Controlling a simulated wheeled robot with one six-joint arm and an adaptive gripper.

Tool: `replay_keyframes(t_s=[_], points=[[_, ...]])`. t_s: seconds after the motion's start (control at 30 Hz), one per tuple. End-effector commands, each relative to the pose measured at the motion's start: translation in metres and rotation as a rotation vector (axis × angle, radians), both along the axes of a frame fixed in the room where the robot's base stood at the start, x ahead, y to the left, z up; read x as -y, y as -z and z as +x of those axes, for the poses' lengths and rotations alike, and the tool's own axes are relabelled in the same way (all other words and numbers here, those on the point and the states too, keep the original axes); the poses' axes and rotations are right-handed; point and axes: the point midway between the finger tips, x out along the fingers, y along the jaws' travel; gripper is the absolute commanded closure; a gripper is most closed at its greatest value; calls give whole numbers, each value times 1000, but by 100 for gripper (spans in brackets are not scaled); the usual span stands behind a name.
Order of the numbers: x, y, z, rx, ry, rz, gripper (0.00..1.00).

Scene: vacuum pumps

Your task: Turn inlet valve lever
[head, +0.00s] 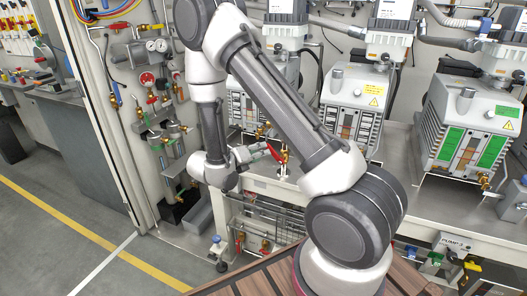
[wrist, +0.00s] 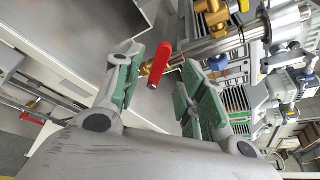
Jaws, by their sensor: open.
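The red inlet valve lever (head: 273,152) sticks up and to the left from a brass valve (head: 284,160) on the bench by the left pump. In the wrist view the lever (wrist: 161,62) stands tilted between the tips of my gripper's fingers. Brass of the valve (wrist: 147,69) shows beside it, partly hidden by the left finger. My gripper (wrist: 164,61) is open, with green pads on both fingers. A gap shows between the lever and the right finger; contact on the left cannot be told. In the head view my gripper (head: 256,151) is just left of the lever.
Pumps stand in a row on the bench: left (head: 250,105), middle (head: 350,105) and right (head: 470,125). Gauges and red-handled valves (head: 152,97) are on the panel at left. A steel pipe with brass fittings (wrist: 215,43) lies close to the right finger. Floor at left is clear.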

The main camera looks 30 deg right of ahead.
Motion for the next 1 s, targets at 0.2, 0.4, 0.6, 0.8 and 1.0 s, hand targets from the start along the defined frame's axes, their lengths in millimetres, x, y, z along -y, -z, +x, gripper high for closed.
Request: replay_keyframes(t_s=[0.2,0.4,0.6,0.8,1.0], points=[[24,6,7,-21,3,-9,60],[54,16,19,-19,4,-7,60],[69,20,26,-18,3,-7,60],[70,21,27,-17,0,-7,60],[70,21,27,-18,1,-7,84]])
